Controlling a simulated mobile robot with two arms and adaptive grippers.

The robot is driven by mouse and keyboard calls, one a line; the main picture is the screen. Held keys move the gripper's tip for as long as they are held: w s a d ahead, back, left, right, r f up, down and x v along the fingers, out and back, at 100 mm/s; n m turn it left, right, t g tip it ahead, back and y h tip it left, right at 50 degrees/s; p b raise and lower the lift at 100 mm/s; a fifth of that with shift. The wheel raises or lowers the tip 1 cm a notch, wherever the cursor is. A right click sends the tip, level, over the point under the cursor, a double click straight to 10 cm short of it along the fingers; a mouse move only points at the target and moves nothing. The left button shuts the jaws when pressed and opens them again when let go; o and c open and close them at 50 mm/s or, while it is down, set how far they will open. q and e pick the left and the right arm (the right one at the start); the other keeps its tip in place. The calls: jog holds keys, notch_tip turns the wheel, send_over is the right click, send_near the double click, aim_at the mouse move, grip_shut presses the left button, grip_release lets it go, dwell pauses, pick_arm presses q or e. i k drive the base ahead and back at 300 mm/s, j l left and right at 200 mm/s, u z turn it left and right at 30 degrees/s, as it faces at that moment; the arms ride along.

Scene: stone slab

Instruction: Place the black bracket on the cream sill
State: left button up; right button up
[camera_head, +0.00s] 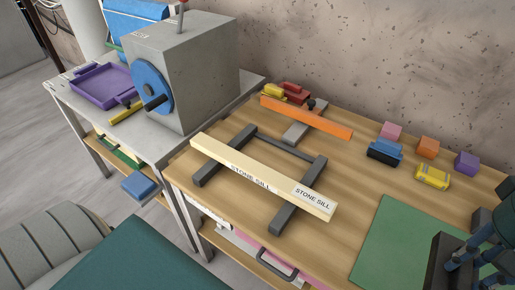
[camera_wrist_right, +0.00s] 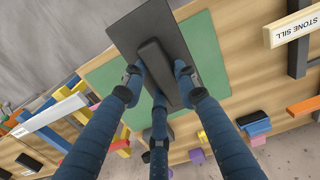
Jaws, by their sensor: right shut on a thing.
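The cream sill (camera_head: 240,167), a long bar lettered "STONE SILL", lies across dark grey supports (camera_head: 284,208) on the wooden table in the head view. Its labelled end also shows at the right of the right wrist view (camera_wrist_right: 290,30). My right gripper (camera_head: 472,258) is at the lower right, with blue fingers shut on the black bracket (camera_head: 441,264). In the right wrist view the bracket (camera_wrist_right: 140,28) is a flat dark plate with a raised bar between the fingertips (camera_wrist_right: 158,78). It is over the green mat, apart from the sill. My left gripper is out of view.
The green mat (camera_head: 387,235) covers the table's front right. Small coloured blocks, including a purple one (camera_head: 466,163), stand at the back right. An orange bar (camera_head: 305,117) lies behind the sill. A grey machine (camera_head: 190,70) and purple tray (camera_head: 98,88) stand at the left.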

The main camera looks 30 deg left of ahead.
aim_at(263, 172)
jog(key=j+u, duration=0.15)
jog(key=u, duration=0.25)
jog(key=j+u, duration=0.15)
jog(key=u, duration=0.25)
jog(key=j+u, duration=0.2)
jog(key=u, duration=0.2)
jog(key=j+u, duration=0.15)
jog(key=u, duration=0.25)
jog(key=i+j, duration=0.1)
